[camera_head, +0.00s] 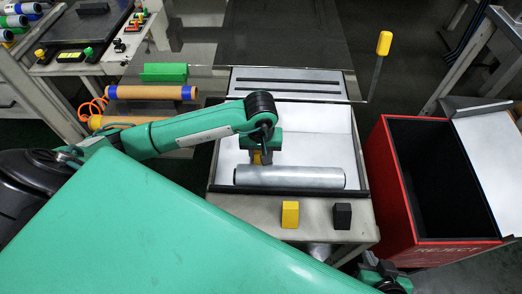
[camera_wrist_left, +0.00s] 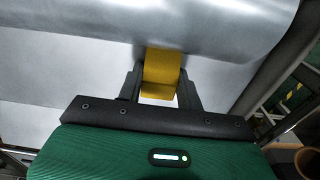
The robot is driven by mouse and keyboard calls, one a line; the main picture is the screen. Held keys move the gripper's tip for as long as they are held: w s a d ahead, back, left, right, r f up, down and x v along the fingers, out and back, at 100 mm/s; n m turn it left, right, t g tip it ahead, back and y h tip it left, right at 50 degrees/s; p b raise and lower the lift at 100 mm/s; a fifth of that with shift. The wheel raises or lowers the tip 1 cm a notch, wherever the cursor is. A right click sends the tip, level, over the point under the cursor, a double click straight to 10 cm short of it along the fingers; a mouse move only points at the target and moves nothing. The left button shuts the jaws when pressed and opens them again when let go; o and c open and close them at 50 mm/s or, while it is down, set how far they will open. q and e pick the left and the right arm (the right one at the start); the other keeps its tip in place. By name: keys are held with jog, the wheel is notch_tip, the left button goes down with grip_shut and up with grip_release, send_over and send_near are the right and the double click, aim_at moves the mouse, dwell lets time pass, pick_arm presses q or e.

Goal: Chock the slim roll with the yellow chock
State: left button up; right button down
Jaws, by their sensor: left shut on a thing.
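The slim roll (camera_head: 290,178) is a silver cylinder lying crosswise in the front of a white-floored tray (camera_head: 325,116). It also fills the top of the left wrist view (camera_wrist_left: 215,22). My left gripper (camera_head: 262,156) is behind the roll, pointing down, shut on a yellow chock (camera_wrist_left: 160,78). In the left wrist view the chock sits between both fingers, and its far end is against or very near the roll; I cannot tell if they touch. My right gripper (camera_head: 388,276) shows only partly at the bottom edge, and its fingers are unclear.
Another yellow block (camera_head: 290,214) and a black block (camera_head: 342,215) stand on the ledge in front of the tray. A red reject bin (camera_head: 400,215) stands right. Orange rolls (camera_head: 150,92) and a green block (camera_head: 164,72) lie left. A yellow-topped lever (camera_head: 384,43) rises behind.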

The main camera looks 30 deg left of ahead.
pick_arm(q)
jog(key=shift+s+d, duration=0.4)
jog(key=shift+s, duration=0.45)
jog(key=o, duration=1.1)
